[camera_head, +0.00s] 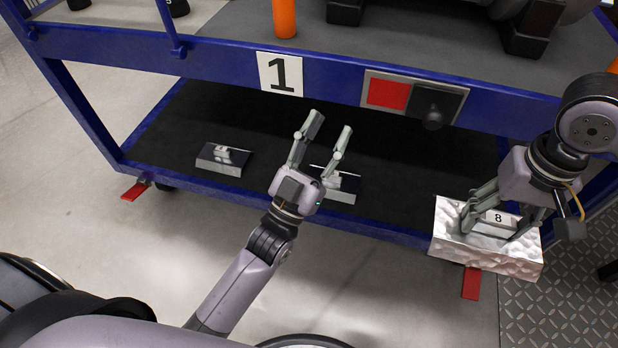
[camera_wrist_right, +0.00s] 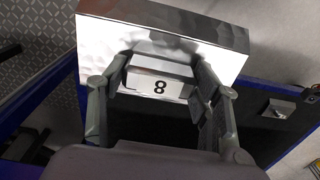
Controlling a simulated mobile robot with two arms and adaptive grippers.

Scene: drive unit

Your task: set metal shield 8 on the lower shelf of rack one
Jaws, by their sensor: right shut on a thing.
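Metal shield 8 (camera_head: 515,263) is a shiny silver block with a handle piece marked 8, at the right front of rack one in the head view. My right gripper (camera_head: 500,222) is shut on its handle, and the shield overlaps the rack's front edge in the picture. It also fills the top of the right wrist view (camera_wrist_right: 165,42). The lower shelf (camera_head: 395,180) of rack one is dark with a blue rim; the sign 1 (camera_head: 280,74) hangs above it. My left gripper (camera_head: 328,138) is open and empty in front of the shelf.
Two silver blocks lie on the lower shelf, one at the left (camera_head: 222,160) and one (camera_head: 342,195) partly hidden behind my left gripper. The shelf between that block and the held shield looks clear. A red-and-black box (camera_head: 412,97) is on the upper blue beam.

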